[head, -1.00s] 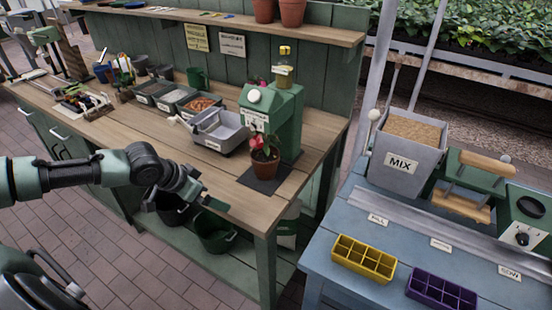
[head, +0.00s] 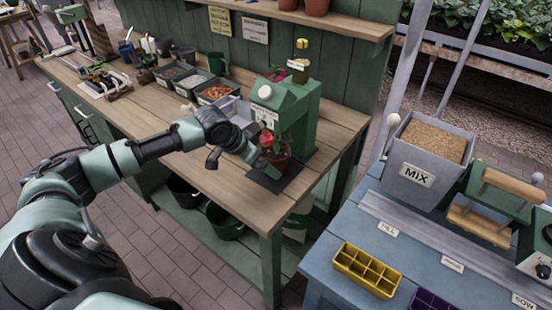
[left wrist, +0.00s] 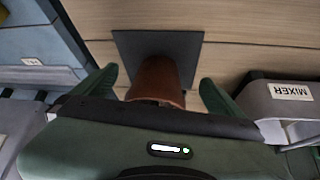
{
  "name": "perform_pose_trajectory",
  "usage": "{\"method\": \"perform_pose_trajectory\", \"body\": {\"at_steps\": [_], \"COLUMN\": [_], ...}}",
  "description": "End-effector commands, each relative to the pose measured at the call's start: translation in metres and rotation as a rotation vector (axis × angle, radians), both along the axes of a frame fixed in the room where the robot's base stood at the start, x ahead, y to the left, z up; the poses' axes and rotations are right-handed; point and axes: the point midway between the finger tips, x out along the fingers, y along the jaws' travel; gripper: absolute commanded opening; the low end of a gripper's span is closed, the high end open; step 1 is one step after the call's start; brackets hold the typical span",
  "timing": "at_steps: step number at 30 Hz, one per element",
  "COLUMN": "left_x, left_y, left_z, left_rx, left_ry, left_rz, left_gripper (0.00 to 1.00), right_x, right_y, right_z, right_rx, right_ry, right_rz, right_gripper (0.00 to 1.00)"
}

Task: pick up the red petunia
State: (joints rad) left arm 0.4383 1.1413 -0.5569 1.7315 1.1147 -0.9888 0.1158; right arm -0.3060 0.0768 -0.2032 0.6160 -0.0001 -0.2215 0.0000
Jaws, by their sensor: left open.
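The red petunia (head: 267,140) grows in a small terracotta pot (head: 281,163) on a dark square mat (head: 266,183) at the wooden bench's right end. My left gripper (head: 262,159) is at the pot, reaching in from the left. In the left wrist view the terracotta pot (left wrist: 158,77) stands between the two open green fingers (left wrist: 159,84), with a visible gap on each side. The flower is hidden in that view, and the gripper body covers the pot's near part. My right gripper is not in view.
A green dispenser (head: 301,110) stands just behind the pot. The grey mixer tray (head: 231,108) is close to my left gripper, and its label shows in the wrist view (left wrist: 291,91). A blue bench (head: 400,235) with a yellow cell tray (head: 367,268) is at the right.

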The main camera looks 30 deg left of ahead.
Motion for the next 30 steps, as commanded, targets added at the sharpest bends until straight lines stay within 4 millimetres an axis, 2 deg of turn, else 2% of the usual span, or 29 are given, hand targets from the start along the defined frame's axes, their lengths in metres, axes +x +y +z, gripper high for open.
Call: {"method": "perform_pose_trajectory", "body": {"at_steps": [3,10,18,22,28,29,30], "left_x": [0.016,0.032,0.052,0.056,0.056,0.056,0.056], "left_y": [-0.005,-0.01,-0.015,-0.016,-0.016,-0.016,-0.016], "left_z": [0.002,0.002,-0.034,-0.042,-0.042,-0.042,-0.042], "left_rx": [-0.002,-0.001,0.0,0.001,0.002,0.002,0.002], "left_ry": [-0.002,-0.002,0.001,0.001,0.001,0.001,0.001], "left_rz": [0.0,-0.001,0.001,0.001,0.0,0.0,0.0], "left_gripper": [1.0,1.0,1.0,1.0,1.0,0.94,0.83], "right_x": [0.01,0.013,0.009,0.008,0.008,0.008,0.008], "right_y": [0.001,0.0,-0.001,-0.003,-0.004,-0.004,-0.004], "right_z": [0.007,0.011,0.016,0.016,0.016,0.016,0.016], "right_rx": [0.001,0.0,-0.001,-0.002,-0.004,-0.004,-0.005], "right_ry": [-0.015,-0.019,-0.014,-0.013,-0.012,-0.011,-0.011], "right_rz": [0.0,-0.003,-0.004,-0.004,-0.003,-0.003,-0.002], "right_gripper": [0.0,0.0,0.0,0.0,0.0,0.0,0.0]}}
